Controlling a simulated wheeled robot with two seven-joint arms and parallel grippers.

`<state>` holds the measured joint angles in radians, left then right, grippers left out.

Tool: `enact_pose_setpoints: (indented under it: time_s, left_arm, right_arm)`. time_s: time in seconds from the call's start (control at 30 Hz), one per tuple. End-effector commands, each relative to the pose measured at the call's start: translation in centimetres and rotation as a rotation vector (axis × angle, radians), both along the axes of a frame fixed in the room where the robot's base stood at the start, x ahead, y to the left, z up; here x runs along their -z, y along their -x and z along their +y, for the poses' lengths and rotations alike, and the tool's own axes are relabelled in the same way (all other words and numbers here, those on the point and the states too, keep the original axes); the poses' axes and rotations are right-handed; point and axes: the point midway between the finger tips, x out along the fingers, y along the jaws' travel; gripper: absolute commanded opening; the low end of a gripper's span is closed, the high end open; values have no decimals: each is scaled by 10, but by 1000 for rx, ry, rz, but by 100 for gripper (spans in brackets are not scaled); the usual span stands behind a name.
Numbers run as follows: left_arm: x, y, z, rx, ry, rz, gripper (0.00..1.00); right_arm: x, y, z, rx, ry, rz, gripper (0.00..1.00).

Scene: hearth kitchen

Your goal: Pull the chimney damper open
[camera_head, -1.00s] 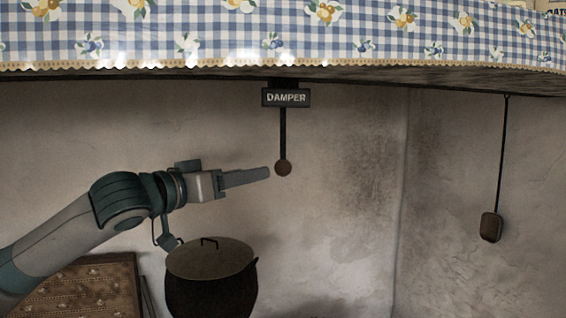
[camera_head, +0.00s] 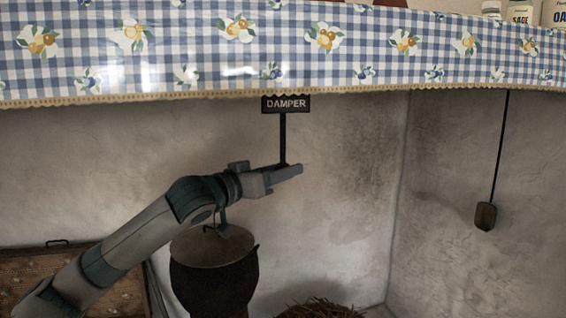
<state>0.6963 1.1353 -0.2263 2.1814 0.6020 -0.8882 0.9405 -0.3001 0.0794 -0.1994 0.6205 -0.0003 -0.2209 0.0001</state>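The damper rod (camera_head: 283,135) hangs down below a dark sign (camera_head: 286,104) reading DAMPER, under the mantel cloth. Its round end knob is hidden behind my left gripper (camera_head: 291,170). My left arm comes in from the lower left, and the gripper fingers lie across the rod's lower end, pointing right and slightly up. The near finger covers the far one, so I cannot tell whether they are closed on the knob. My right gripper is not in view.
A weight on a cord (camera_head: 485,216) hangs at the right. The checked mantel cloth (camera_head: 330,45) spans the top. The wall between rod and weight is clear.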

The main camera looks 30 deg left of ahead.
Motion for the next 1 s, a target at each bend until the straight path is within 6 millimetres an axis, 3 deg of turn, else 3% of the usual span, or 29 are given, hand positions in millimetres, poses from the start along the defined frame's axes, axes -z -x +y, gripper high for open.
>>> enact_pose_setpoints:
  time_s: [0.47,0.67,0.87,1.0]
  left_arm:
    - [1,-10,-2,0,-1,1,50]
    - [1,-10,-2,0,-1,1,3]
    - [5,-10,-2,0,0,1,0]
    - [22,-11,-2,1,0,2,0]
  right_arm:
    - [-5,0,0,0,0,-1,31]
    - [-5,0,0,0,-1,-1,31]
    - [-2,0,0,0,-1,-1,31]
    - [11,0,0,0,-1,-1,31]
